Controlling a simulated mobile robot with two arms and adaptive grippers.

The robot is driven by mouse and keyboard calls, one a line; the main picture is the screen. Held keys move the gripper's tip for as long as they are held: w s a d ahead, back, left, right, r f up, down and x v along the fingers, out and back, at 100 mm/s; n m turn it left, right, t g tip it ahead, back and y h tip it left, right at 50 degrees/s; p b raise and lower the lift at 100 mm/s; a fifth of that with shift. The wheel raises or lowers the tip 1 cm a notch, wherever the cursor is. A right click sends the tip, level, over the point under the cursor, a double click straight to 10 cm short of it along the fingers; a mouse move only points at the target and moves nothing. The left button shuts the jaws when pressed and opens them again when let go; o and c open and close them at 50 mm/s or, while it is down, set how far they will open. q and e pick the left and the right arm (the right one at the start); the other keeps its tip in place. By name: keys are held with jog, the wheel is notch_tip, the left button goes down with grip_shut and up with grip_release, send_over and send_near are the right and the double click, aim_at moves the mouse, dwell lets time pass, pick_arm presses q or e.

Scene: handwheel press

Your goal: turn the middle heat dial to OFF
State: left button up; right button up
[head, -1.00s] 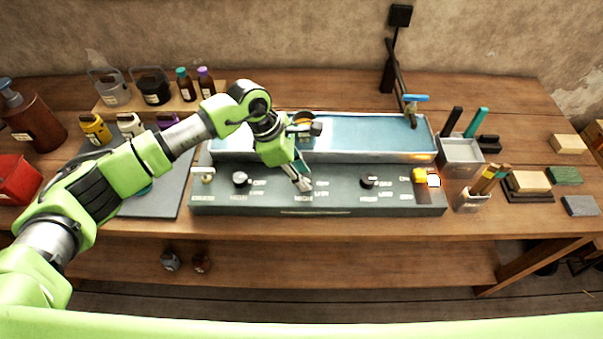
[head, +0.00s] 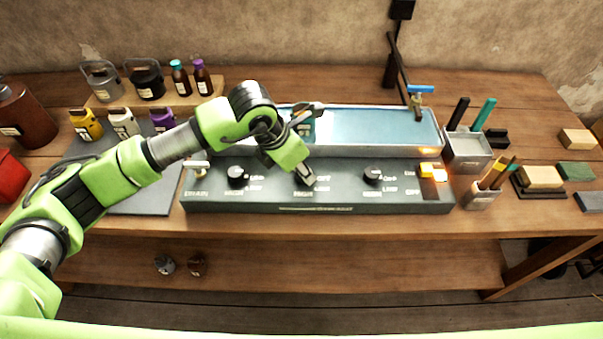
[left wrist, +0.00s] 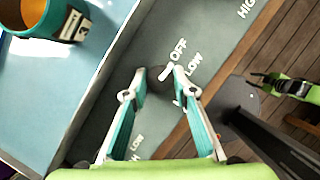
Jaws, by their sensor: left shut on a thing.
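The grey control panel (head: 340,198) runs along the front of the water tray and has black dials marked OFF, LOW and HIGH. The middle dial (head: 301,179) is partly hidden by my left gripper (head: 309,181) in the head view. In the left wrist view the dial (left wrist: 158,82) sits between the fingertips of my left gripper (left wrist: 159,75), which are shut on it. A white pointer mark on the dial points towards the OFF lettering. The left dial (head: 236,175) and the right dial (head: 372,175) are clear of the gripper. My right gripper is out of view.
The blue water tray (head: 375,127) lies behind the panel, with a teal-banded cup (left wrist: 45,15) in it. A white-handled drain valve (head: 198,166) is at the panel's left end. A lit orange switch (head: 431,169) is at its right end.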

pick_arm(q)
jog(key=shift+n+b, duration=0.5)
jog(key=shift+n, duration=0.2)
jog(key=shift+y, duration=0.3)
jog(key=o, duration=1.1)
jog(key=shift+t, duration=0.3)
jog(key=v, duration=1.2)
jog(key=shift+f, duration=0.1)
